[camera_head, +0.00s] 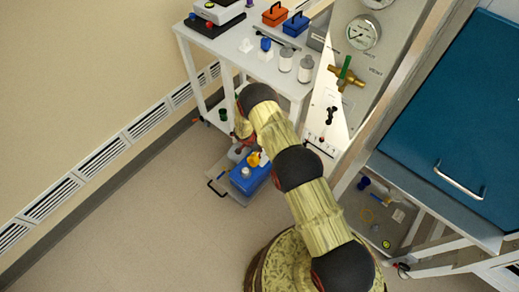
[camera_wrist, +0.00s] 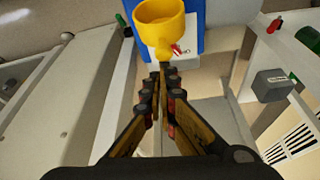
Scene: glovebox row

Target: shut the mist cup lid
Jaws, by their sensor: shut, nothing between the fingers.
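A yellow cup-like part (camera_wrist: 160,22) shows at the top of the wrist view, over a white plate on a blue body. I take it for the mist cup; a lid cannot be told apart clearly. In the head view a small yellow part (camera_head: 255,160) sits on a blue unit (camera_head: 248,178) low beside the bench. My gripper (camera_wrist: 162,78) is shut and empty, its fingertips just short of the yellow part in the wrist view; contact cannot be told. In the head view my arm mostly hides the gripper.
The blue unit stands on a grey pulled-out tray (camera_head: 217,170) under the white bench (camera_head: 215,62). Bottles (camera_head: 286,61) and coloured boxes stand on the bench. A gauge panel (camera_head: 330,105) rises to the right. Floor at the lower left is clear.

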